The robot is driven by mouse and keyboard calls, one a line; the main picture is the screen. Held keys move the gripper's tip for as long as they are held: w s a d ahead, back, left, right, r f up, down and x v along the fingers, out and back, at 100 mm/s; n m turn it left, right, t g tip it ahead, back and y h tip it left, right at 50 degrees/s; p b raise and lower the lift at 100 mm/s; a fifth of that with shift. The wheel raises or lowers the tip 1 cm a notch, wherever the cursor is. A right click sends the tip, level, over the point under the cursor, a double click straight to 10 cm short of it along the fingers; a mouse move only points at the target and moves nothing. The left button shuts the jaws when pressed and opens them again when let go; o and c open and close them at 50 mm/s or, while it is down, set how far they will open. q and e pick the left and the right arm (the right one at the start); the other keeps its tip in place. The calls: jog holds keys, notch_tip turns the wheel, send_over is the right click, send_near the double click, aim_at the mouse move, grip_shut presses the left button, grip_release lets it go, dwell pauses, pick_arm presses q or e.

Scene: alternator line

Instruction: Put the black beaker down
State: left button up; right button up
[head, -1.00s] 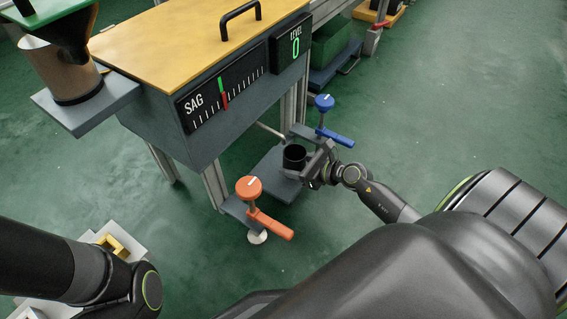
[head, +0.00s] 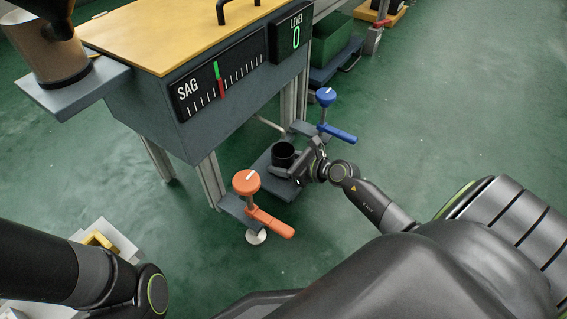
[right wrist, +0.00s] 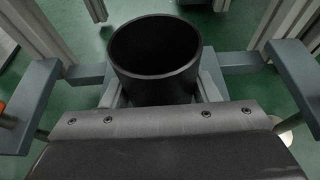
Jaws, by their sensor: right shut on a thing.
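The black beaker (head: 284,154) is upright at the low grey shelf (head: 262,172) under the machine, between the orange and blue valve handles. In the right wrist view the beaker (right wrist: 155,62) is open at the top and looks empty. My right gripper (head: 290,168) is shut on the beaker, with its fingers on either side of it. Whether the beaker's base touches the shelf is hidden.
The orange handle (head: 268,222) stands just left of the beaker and the blue handle (head: 340,132) just right and behind. The machine body with the SAG gauge (head: 218,82) overhangs behind. A brown container (head: 50,62) stands on a side ledge.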

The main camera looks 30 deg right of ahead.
jog(key=shift+f, duration=0.2)
jog(key=o, duration=1.3)
jog(key=shift+s+d+r+p, duration=0.15)
jog(key=shift+s+r+p, duration=0.15)
jog(key=shift+r, duration=0.1)
jog(key=p+v, duration=0.4)
jog(key=v, duration=0.7)
jog(key=shift+s+r, duration=0.1)
jog(key=shift+r, duration=0.05)
